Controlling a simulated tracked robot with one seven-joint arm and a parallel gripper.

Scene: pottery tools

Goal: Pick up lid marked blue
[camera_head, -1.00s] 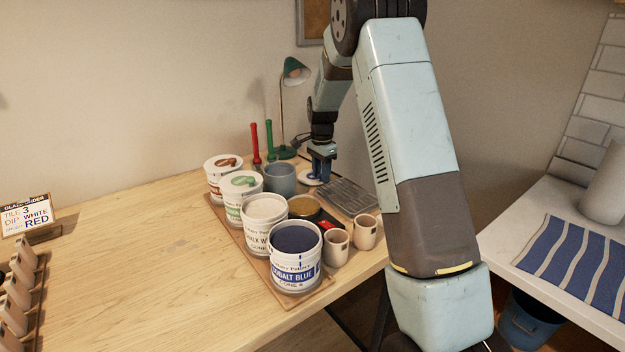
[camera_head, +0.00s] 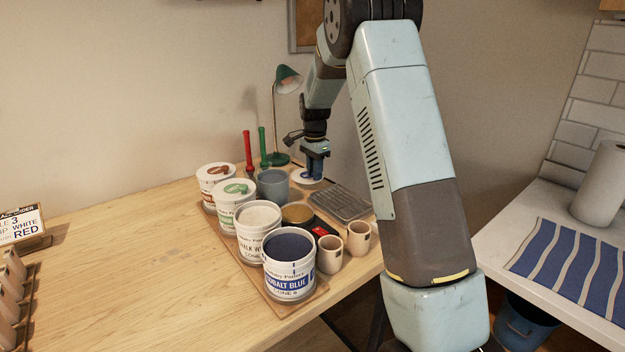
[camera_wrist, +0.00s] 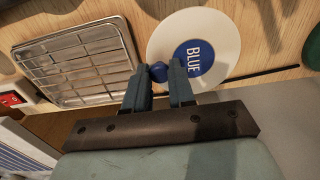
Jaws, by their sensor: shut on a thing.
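The lid marked blue (camera_wrist: 222,38) is a white disc with a round blue label reading BLUE and a small blue knob (camera_wrist: 157,72). In the wrist view it lies beyond my gripper (camera_wrist: 163,75), whose two fingers are closed around the knob. In the head view my gripper (camera_head: 314,172) points down at the back of the table, with the lid (camera_head: 309,183) under it, partly hidden by the fingers. I cannot tell whether the lid touches the table.
A wire rack (camera_head: 340,203) lies just in front. A blue-grey cup (camera_head: 273,185) stands to the left, with the COBALT BLUE tub (camera_head: 290,284), other glaze tubs and two small cups (camera_head: 358,238) nearer. A green lamp (camera_head: 287,80) stands behind.

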